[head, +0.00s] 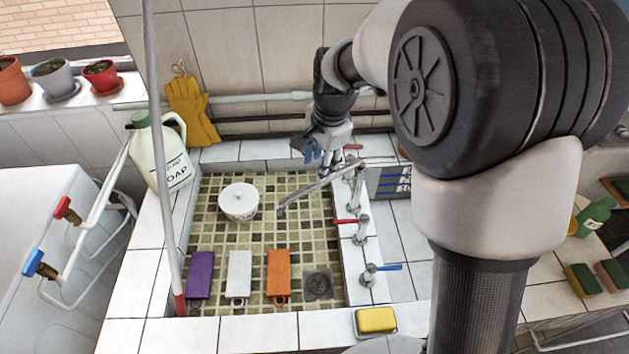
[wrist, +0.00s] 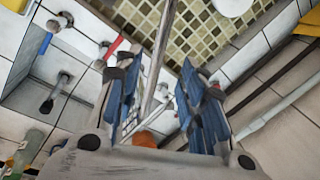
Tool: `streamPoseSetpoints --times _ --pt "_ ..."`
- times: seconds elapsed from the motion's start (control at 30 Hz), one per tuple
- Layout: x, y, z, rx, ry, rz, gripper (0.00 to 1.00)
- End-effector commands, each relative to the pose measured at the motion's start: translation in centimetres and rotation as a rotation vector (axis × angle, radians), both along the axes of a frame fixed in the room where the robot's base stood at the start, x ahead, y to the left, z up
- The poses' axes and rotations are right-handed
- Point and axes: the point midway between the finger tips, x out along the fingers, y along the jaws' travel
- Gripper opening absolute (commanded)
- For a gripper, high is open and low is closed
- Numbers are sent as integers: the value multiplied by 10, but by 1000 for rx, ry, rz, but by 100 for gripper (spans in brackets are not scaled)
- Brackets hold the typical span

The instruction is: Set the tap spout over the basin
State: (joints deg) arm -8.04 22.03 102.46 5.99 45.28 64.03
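The metal tap spout (head: 313,191) slants from its stand on the right-hand ledge, down and left in the head view, and its tip shows against the tiled basin floor. The basin (head: 222,312) is lined with olive and cream tiles. My gripper (head: 322,160) is by the back right corner of the basin, close to the spout's upper part. In the wrist view my gripper (wrist: 158,68) has its two blue-padded fingers apart, and the spout (wrist: 162,45) shows in the gap between them. I cannot tell whether either finger touches it.
A red-handled tap (head: 345,221) and a blue-handled tap (head: 388,267) stand on the right ledge. A soap jug (head: 160,155) stands left. A pole (head: 163,150) crosses the left side.

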Motion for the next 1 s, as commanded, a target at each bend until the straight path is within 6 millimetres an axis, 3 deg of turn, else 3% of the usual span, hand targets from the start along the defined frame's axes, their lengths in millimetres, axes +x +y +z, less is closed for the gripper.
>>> streamPoseSetpoints --times 0.03,0.2,0.4,0.6,0.87,1.0 --pt "1 1 -15 -1 3 0 37" --pt "8 5 -50 0 2 0 37" --pt "13 7 -79 -1 1 0 37" --pt "15 9 -90 0 0 1 37" --pt "16 9 -90 -1 -1 1 37" --pt "16 9 -90 -1 -1 1 28"
